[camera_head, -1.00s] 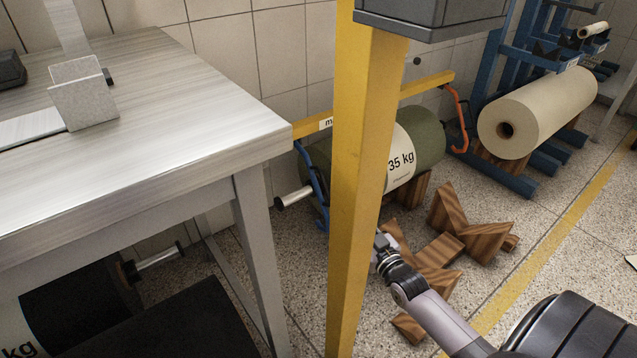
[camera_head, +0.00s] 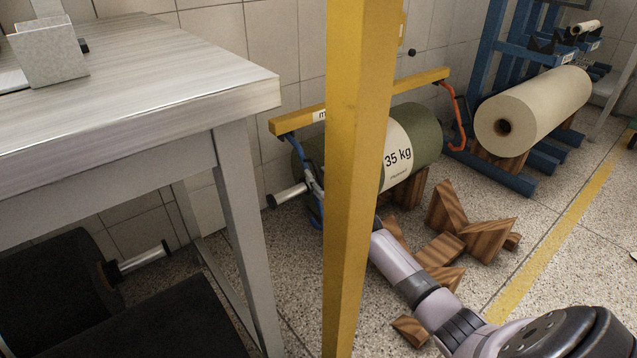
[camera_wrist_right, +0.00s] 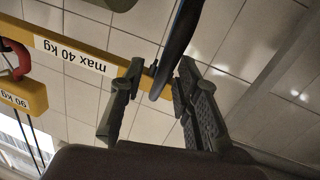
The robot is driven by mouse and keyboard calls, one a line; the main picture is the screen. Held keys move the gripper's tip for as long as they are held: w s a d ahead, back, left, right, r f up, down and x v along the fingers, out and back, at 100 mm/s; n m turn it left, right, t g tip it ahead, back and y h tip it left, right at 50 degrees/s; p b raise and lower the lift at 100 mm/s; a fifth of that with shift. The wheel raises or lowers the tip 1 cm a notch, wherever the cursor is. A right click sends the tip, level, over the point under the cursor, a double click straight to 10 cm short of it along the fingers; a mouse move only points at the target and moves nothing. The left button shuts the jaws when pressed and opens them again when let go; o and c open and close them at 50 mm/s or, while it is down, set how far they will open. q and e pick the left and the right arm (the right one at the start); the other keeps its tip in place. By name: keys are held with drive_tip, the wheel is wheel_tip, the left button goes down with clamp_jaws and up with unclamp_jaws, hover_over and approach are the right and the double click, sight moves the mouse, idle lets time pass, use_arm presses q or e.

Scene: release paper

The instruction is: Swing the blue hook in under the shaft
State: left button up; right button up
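The blue hook (camera_head: 303,156) hangs from the left end of the yellow lifting beam (camera_head: 297,122), left of the yellow post. The shaft (camera_head: 290,194), metal with a black end, sticks out left from the green roll (camera_head: 428,133). The hook's lower part is beside the shaft; whether it is under it I cannot tell. My right arm reaches behind the post, and its gripper (camera_head: 314,184) shows partly at the hook. In the right wrist view the gripper (camera_wrist_right: 160,78) is open, with the dark blue hook bar (camera_wrist_right: 181,42) between its fingers. My left gripper is not in view.
The yellow post (camera_head: 357,170) blocks the middle of the head view. A steel table (camera_head: 130,100) stands left. Wooden wedges (camera_head: 447,207) lie on the floor below the green roll. An orange hook (camera_head: 458,120) hangs at the beam's right end. A cream roll (camera_head: 535,108) stands right.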

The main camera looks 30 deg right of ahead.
drive_tip(key=shift+w, duration=0.2)
drive_tip(key=shift+c, duration=0.6)
clamp_jaws()
